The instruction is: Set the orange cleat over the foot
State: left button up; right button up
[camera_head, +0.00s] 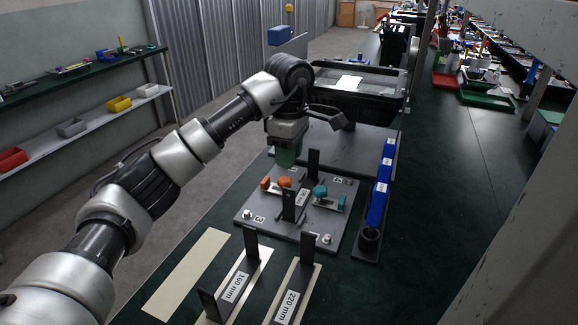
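Two small orange pieces, a left one (265,183) and a right one (285,182), sit near the left side of a grey fixture plate (272,226). I cannot tell which is the cleat, or whether either covers a foot. A teal piece (320,191) sits on a silver strip on the plate's right half. My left gripper (287,152) points down just above the plate's back left part, behind the orange pieces. A green part shows at its lower end; its fingers are not clear, so its opening cannot be told. My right gripper is out of view.
Dark uprights, one at the back (313,163) and one in the middle (289,205), rise from the plate. Gauges marked 160 mm (235,285) and 220 mm (291,298) lie in front. A black crate (357,88) stands behind.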

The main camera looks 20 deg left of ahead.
aim_at(266, 186)
jog(key=j+z, duration=0.35)
jog(key=k+j+z, duration=0.1)
jog(key=j+z, duration=0.25)
jog(key=k+j+z, duration=0.15)
jog(key=j+z, duration=0.2)
